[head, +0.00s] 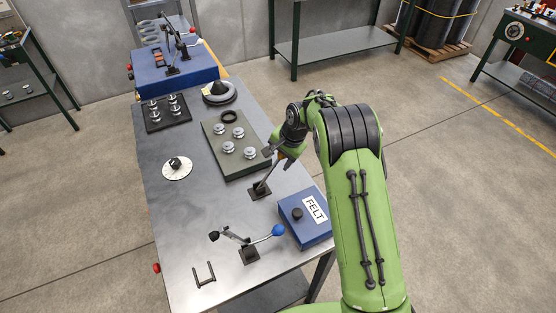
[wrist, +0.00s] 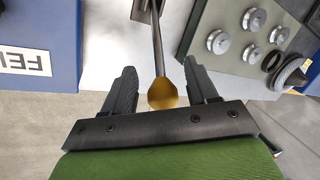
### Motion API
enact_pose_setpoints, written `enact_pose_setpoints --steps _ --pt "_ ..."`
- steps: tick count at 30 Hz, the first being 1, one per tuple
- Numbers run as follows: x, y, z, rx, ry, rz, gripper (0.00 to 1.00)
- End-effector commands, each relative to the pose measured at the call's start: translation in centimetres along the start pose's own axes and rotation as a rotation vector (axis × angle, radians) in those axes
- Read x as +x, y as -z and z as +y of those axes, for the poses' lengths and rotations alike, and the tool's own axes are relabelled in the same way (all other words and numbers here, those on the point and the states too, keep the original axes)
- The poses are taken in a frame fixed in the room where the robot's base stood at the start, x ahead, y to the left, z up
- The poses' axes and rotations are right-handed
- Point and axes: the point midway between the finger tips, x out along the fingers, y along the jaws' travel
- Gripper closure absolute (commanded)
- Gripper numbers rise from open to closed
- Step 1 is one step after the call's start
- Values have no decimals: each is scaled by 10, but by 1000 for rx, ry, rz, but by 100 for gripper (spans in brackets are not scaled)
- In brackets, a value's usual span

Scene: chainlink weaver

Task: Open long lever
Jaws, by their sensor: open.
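A lever with a long thin rod (head: 264,181) rises from a dark square base (head: 260,194) on the table, near its right edge. In the wrist view its rod (wrist: 158,45) ends in a yellow knob (wrist: 162,94). My gripper (wrist: 160,78) is open, with one dark finger on each side of the knob. Gaps show between the knob and both fingers, so it is not clamped. In the head view my gripper (head: 277,160) is at the upper end of the rod and hides most of the knob.
A blue box marked FELT (head: 305,226) stands close by at the front right. A blue-knobbed lever (head: 248,240) stands in front. A green tray of metal rollers (head: 234,165) lies behind. Bare tabletop (head: 205,215) lies to the left.

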Motion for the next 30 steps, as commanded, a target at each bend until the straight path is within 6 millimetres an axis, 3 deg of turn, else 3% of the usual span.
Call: enact_pose_setpoints --steps 4,13,24,30 --pt "19 0 0 0 -1 0 42" --pt "23 0 0 0 0 1 42" --pt "23 0 0 0 0 1 99" --pt "23 0 0 0 0 2 100"
